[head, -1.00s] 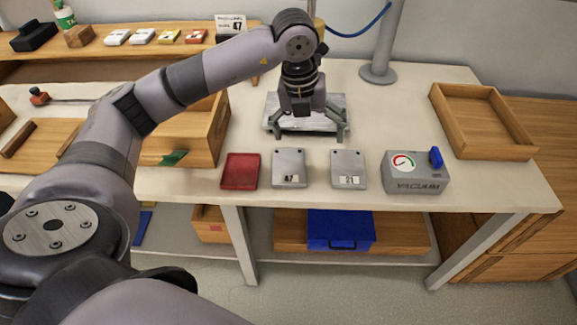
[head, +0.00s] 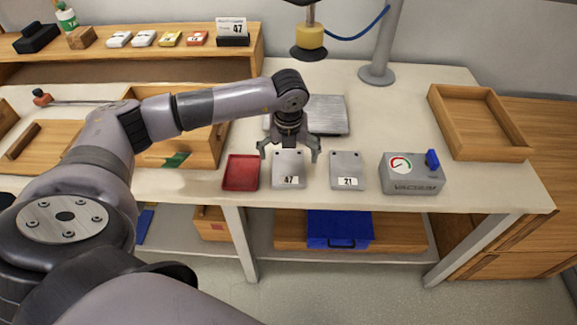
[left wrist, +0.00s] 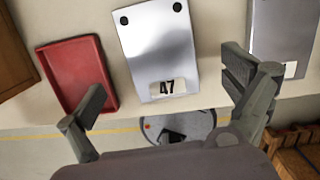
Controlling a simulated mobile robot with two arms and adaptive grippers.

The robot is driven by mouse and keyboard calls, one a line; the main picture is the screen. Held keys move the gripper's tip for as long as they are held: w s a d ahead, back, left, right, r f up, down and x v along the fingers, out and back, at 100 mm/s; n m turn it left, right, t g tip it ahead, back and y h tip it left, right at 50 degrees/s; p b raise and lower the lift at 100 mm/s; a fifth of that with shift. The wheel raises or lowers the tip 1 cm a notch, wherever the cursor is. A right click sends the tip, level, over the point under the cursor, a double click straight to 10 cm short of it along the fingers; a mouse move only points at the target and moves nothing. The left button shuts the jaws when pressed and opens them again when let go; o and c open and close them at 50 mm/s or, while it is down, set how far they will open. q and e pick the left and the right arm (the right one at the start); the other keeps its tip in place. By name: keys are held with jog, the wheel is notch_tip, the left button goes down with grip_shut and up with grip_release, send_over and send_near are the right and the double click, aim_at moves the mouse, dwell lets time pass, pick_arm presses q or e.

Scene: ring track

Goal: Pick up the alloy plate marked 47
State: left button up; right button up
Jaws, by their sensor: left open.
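The alloy plate marked 47 (head: 289,170) lies flat on the table, a grey plate with a white label and two dark holes at its far end. It also shows in the left wrist view (left wrist: 163,50), between the fingers. My left gripper (head: 289,153) is open and empty above the far part of this plate, with one finger to each side. In the left wrist view its fingertips (left wrist: 168,88) stand apart, clear of the plate. A similar plate marked 21 (head: 346,171) lies to the right. My right gripper is not in view.
A red tray (head: 241,173) lies close left of plate 47. A grey vacuum box (head: 412,174) with a gauge stands at right. A silver slab (head: 328,115) lies behind the gripper, under a hanging yellow and black cup (head: 309,42). A wooden tray (head: 480,121) stands back right.

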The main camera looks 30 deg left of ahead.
aim_at(289, 166)
pick_arm(q)
jog(key=f, duration=0.1)
jog(key=f+p, duration=0.1)
jog(key=f, duration=0.2)
jog(key=shift+w+a+f, duration=0.25)
jog(key=shift+w+f, duration=0.1)
jog(key=shift+f, duration=0.05)
jog(key=shift+c, duration=0.5)
jog(key=shift+r, duration=0.15)
jog(key=c, duration=1.6)
